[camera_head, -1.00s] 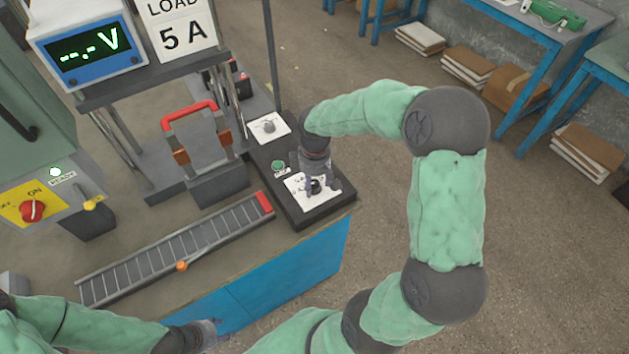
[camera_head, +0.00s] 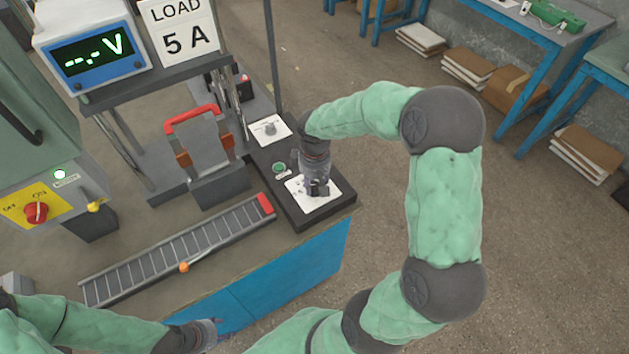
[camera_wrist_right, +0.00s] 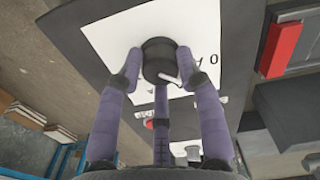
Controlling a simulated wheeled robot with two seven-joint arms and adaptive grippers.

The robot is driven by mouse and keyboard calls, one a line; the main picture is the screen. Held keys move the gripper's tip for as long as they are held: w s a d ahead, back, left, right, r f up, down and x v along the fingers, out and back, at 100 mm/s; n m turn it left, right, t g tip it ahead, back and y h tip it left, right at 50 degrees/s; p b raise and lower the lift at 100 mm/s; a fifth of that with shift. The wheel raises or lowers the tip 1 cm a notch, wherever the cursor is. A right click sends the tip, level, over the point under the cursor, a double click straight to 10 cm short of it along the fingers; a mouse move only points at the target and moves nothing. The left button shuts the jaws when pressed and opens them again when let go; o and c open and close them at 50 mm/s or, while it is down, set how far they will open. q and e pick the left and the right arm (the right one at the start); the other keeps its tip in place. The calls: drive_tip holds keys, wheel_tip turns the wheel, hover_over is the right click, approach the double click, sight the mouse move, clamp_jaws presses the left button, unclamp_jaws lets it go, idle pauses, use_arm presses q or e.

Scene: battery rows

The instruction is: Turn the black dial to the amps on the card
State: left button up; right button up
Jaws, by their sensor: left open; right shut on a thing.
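The card (camera_head: 184,40) stands at the top of the head view and reads "LOAD 5 A". The black dial (camera_wrist_right: 158,55) sits on a white scale plate (camera_wrist_right: 110,35) on the dark panel. A white pointer mark shows on its lower right side, near the plate's figures, which I cannot all read. My right gripper (camera_head: 318,188) is shut on the dial from above; in the right wrist view its purple fingers (camera_wrist_right: 160,75) are around it. My left gripper (camera_head: 210,330) is open and empty at the bottom, away from the panel.
A second white plate with a grey knob (camera_head: 270,129) and a green button (camera_head: 279,168) are on the same panel. A ladder-like slide resistor (camera_head: 180,250), a red-handled switch (camera_head: 195,120) and a meter (camera_head: 90,55) reading "--.- V" stand left of it.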

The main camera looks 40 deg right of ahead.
sight(315, 186)
drive_tip(key=m, duration=0.4)
drive_tip(key=shift+s+f+m+p, duration=0.1)
drive_tip(key=shift+s+m+p, duration=0.05)
drive_tip(key=shift+m+p, duration=0.25)
drive_tip(key=shift+m, duration=0.3)
drive_tip(key=shift+a, duration=0.1)
drive_tip(key=o, duration=1.1)
drive_tip(key=shift+o, duration=0.2)
drive_tip(key=shift+r, duration=0.65)
wheel_tip(315, 186, up, 11)
drive_tip(key=shift+f, duration=0.15)
